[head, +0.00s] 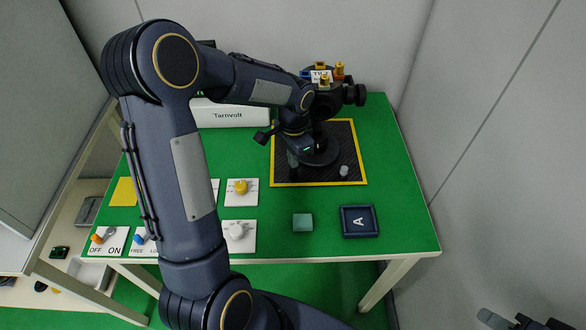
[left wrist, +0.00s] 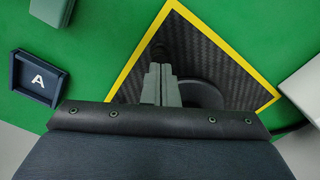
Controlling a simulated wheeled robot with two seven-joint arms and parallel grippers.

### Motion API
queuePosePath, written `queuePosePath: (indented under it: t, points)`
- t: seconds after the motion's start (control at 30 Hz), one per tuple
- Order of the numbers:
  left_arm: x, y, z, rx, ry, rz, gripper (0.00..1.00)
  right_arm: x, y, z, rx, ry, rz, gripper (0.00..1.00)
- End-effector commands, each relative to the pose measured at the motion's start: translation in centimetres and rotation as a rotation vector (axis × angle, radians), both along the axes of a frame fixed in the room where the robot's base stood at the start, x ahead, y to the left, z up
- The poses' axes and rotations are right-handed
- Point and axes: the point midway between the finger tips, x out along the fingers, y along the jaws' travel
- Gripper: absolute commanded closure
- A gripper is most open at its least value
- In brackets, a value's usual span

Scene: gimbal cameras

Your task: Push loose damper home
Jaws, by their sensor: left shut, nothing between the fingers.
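A dark gimbal stand (head: 318,150) stands on a black mat with a yellow border (head: 350,128). Its head carries several orange-yellow and blue pieces (head: 339,70) around a white label. I cannot tell which piece is the loose damper. My left gripper (head: 293,172) is shut and empty, low over the mat at the left of the stand. In the left wrist view its fingertips (left wrist: 158,62) point over the mat beside the stand's round black base (left wrist: 200,95); contact is unclear. My left forearm hides part of the stand. My right gripper (head: 520,321) shows only partly at the bottom right.
A small grey piece (head: 344,171) lies on the mat. A teal block (head: 303,222) and a dark tray marked A (head: 345,232) are in front. A white Tarnvolt box (head: 235,115) stands behind. Knob panels (head: 242,187) are at left; the table's right side is clear.

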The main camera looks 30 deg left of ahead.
Motion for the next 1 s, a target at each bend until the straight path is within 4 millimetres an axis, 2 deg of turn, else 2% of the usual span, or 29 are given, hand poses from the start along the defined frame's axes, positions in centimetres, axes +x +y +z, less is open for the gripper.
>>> queuePosePath:
  t: [0.03, 0.6, 1.0]
  points:
    - [0.0, 0.0, 0.8, 0.000, -0.001, 0.000, 1.00, 0.0, 0.0, 0.7, 0.000, 0.000, 0.000, 0.64]
    - [0.0, 0.0, 5.3, -0.001, 0.000, 0.001, 1.00, 0.0, 0.0, 4.2, 0.000, 0.000, 0.000, 0.64]
    - [0.0, 0.0, 5.4, 0.000, 0.001, 0.000, 1.00, 0.0, 0.0, 4.2, 0.000, 0.000, 0.000, 0.64]
